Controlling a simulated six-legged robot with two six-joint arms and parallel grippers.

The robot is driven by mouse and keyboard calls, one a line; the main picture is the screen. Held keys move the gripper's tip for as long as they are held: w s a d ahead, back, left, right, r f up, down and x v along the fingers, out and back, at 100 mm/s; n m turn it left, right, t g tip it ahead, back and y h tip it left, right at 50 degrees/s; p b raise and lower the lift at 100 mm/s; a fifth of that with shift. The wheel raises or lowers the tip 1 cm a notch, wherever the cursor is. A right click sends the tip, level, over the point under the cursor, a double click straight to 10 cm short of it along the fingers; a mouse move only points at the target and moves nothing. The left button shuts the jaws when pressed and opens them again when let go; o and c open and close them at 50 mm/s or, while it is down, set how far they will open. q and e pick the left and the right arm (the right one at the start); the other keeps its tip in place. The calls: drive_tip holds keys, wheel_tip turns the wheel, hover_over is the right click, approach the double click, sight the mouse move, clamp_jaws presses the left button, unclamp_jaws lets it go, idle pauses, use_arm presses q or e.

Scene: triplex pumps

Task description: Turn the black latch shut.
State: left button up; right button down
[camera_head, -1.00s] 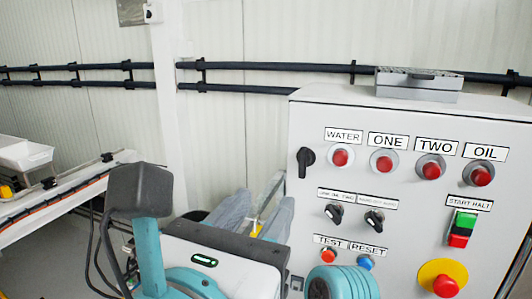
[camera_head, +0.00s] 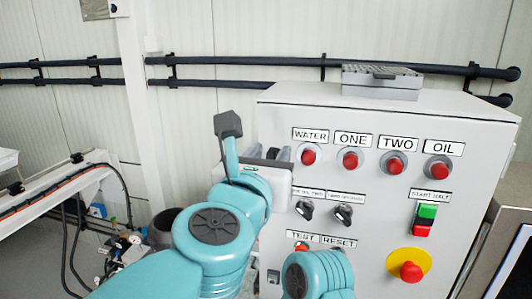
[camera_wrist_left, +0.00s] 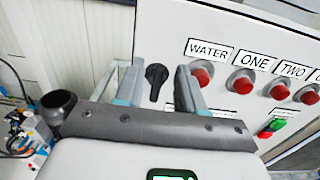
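The black latch (camera_wrist_left: 156,80) sits on the left edge of the white cabinet's front (camera_head: 370,250), left of the WATER label. In the left wrist view its handle points down from its round head. My left gripper (camera_wrist_left: 158,88) is open, with one finger on each side of the latch and a gap visible on both sides. My right gripper is out of view.
Red buttons (camera_head: 351,160) and two black selector knobs (camera_head: 343,214) are to the right of the latch. A red-on-yellow stop button (camera_head: 410,269) is lower right. A grey box (camera_head: 382,80) rests on the cabinet top. A white-framed conveyor (camera_head: 50,197) is at left.

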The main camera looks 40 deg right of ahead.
use_arm(q)
drive_tip(key=shift+s+r, duration=0.1)
drive_tip(key=shift+s, duration=0.1)
drive_tip(key=shift+w+a, duration=0.1)
drive_tip(key=shift+w, duration=0.25)
clamp_jaws()
drive_tip(key=shift+s, duration=0.15)
